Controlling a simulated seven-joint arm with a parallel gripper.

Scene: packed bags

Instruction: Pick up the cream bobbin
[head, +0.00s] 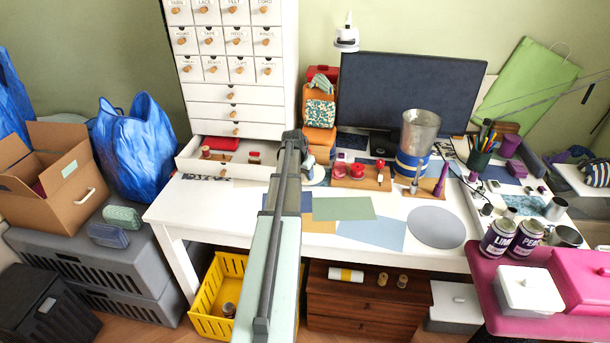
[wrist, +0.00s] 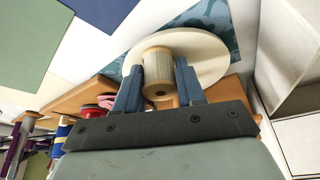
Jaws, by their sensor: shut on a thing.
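The cream bobbin (wrist: 208,52) fills the top middle of the wrist view, with a wide round cream flange and a tan wooden core that has a dark hole in its end. My gripper (wrist: 158,80) has its two blue-grey fingers on either side of the core and is shut on it. In the head view the cream bobbin (head: 317,178) shows only in part beside my arm, over the white desk (head: 240,218) near the open drawer. My arm hides most of the gripper there. I cannot tell whether the bobbin touches the desk.
A wooden tray (head: 368,182) with red-topped items stands right of the bobbin. The open white drawer (head: 222,165) is left. Flat coloured sheets (head: 343,208) lie in front.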

